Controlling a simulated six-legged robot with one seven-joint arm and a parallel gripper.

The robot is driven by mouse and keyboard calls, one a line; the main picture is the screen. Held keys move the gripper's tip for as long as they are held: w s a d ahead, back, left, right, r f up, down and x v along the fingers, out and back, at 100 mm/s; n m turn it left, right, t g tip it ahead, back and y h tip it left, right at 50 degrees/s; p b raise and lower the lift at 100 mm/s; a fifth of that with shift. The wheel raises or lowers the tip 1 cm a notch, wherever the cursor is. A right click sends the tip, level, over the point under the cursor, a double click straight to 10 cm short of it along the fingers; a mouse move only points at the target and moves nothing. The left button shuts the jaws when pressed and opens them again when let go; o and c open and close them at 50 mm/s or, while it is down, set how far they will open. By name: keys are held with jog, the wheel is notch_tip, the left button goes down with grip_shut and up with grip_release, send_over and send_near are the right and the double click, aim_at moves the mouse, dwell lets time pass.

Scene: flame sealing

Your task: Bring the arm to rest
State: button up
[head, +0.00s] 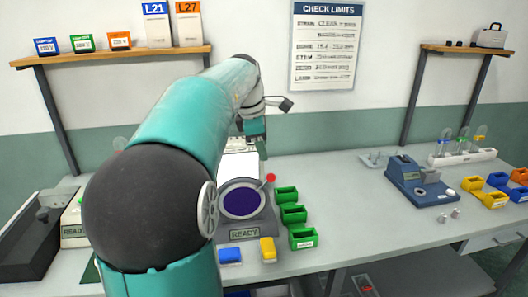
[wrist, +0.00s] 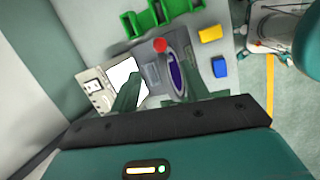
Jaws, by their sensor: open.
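My arm reaches over the bench in the head view, and my gripper (head: 256,140) is above the back of a grey station with a dark purple round face and a READY label (head: 244,234). In the wrist view my gripper (wrist: 165,98) is open, with its two fingers apart and nothing seen between them but the station's purple disc (wrist: 175,72) beyond. A lever with a red knob (head: 270,178) stands at the station's right side; the knob also shows in the wrist view (wrist: 160,45). My arm hides part of the bench in the head view.
Green bins (head: 292,214) stand right of the station, with a blue block (head: 230,256) and a yellow block (head: 268,249) in front. A blue machine (head: 420,182) and a white vial rack (head: 462,157) are farther right. The bench between is mostly clear. Shelves hang on the wall behind.

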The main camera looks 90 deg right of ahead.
dwell(0.5)
jog(key=w+a+t, duration=0.1)
jog(key=w+a, duration=0.2)
jog(key=w, duration=0.4)
jog(key=w+a+f+t, duration=0.1)
jog(key=w+a, duration=0.3)
jog(key=w, duration=0.2)
jog(key=w+a+t, duration=0.1)
jog(key=w+a, duration=0.2)
jog(key=w, duration=0.4)
jog(key=w+a+f+t, duration=0.2)
jog(key=w+a, duration=0.9)
jog(key=a, duration=0.3)
jog(key=a+f+t+y, duration=0.1)
jog(key=a+f, duration=0.3)
jog(key=a, duration=1.1)
jog(key=a+f+t+y, duration=0.1)
jog(key=a+f, duration=0.2)
jog(key=a, duration=1.2)
jog(key=shift+f+m+t+y, duration=0.3)
jog(key=shift+f+t+y, duration=0.1)
jog(key=shift+c, duration=1.1)
